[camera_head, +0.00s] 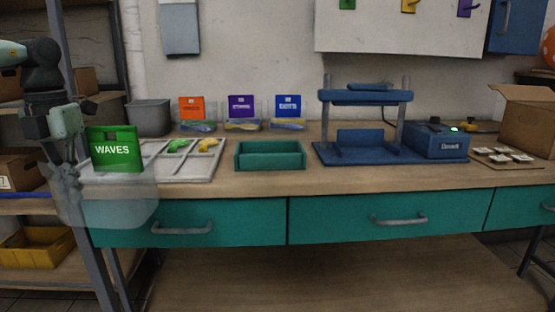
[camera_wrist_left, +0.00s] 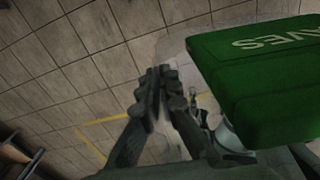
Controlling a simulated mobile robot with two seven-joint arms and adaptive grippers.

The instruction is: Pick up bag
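A bag with a green header marked WAVES (camera_head: 114,149) and a clear, see-through lower part (camera_head: 122,206) hangs upright in the air before the table's left front edge. My left gripper (camera_head: 72,172) is at the bag's left side. In the left wrist view my left gripper (camera_wrist_left: 160,80) has its fingertips together, with the green header (camera_wrist_left: 268,85) close on the right. The fingers look shut on the bag's clear film, which is hard to make out. My right gripper is in no view.
On the table (camera_head: 290,183) are a white divided tray (camera_head: 155,168) with green and yellow pieces, a teal tray (camera_head: 270,164), a blue press (camera_head: 362,157) and a grey bin (camera_head: 150,117). Bags with orange (camera_head: 191,107), purple (camera_head: 241,106) and blue (camera_head: 287,106) headers stand behind. A shelf (camera_head: 30,203) is left.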

